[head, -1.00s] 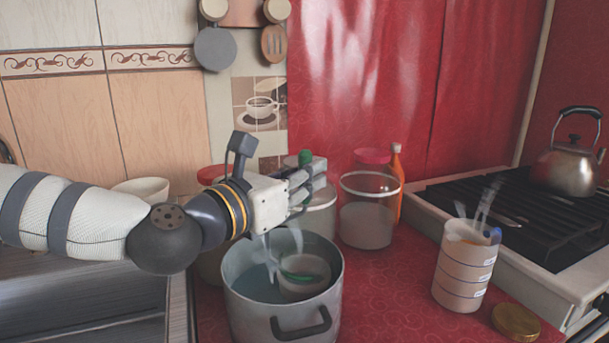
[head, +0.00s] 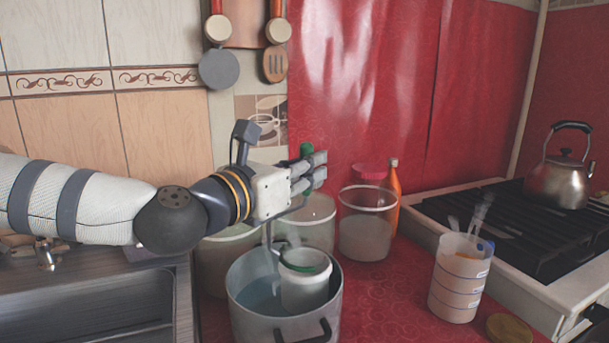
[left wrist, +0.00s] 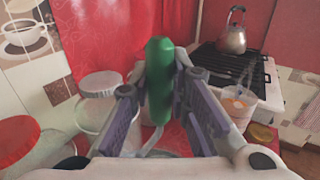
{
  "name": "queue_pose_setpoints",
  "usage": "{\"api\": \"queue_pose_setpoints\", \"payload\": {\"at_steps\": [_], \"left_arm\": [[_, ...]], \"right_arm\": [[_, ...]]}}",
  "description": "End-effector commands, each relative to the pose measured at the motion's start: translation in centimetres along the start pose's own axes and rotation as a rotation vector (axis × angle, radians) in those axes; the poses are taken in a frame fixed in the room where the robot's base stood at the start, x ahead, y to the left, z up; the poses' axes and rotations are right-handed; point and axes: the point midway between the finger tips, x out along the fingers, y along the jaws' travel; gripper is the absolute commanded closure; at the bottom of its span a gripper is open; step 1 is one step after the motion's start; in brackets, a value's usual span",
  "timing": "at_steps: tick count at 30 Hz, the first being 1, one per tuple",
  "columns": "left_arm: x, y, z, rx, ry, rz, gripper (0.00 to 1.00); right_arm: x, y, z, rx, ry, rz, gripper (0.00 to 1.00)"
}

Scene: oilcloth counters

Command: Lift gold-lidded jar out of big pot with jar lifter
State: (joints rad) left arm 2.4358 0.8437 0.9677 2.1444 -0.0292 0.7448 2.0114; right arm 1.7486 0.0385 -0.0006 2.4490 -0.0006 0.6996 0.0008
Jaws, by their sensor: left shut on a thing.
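My left gripper (head: 312,172) is shut on the green handle of the jar lifter (head: 307,150), above the big pot. In the left wrist view the handle (left wrist: 160,75) stands upright between the fingers. The lifter's pale lower part runs down to a whitish jar (head: 305,289) in the big grey pot (head: 246,325). A green band circles the jar near its top. No gold shows on this jar's top. The jar is upright, its top about at the pot's rim and its lower part inside. Bluish water lies in the pot. My right gripper is not in view.
Glass canisters (head: 366,236) and an orange bottle (head: 395,185) stand behind the pot. A utensil cup (head: 460,285) and a gold lid (head: 508,328) are at the right, near the stove with a kettle (head: 560,180). Red counter between pot and cup is clear.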

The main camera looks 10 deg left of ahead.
Motion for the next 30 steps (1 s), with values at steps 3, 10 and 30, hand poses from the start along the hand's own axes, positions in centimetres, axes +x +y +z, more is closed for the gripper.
{"api": "queue_pose_setpoints", "payload": {"at_steps": [3,10,30], "left_arm": [[-0.1,-0.1,1.6,0.005,-0.009,0.0,1.0],[-0.2,-0.1,3.5,0.004,-0.01,0.001,1.0],[0.0,0.0,8.2,0.001,-0.004,0.001,1.0]], "right_arm": [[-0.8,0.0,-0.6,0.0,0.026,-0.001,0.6],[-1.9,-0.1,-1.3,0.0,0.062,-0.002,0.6],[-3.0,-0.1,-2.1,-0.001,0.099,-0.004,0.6]]}}
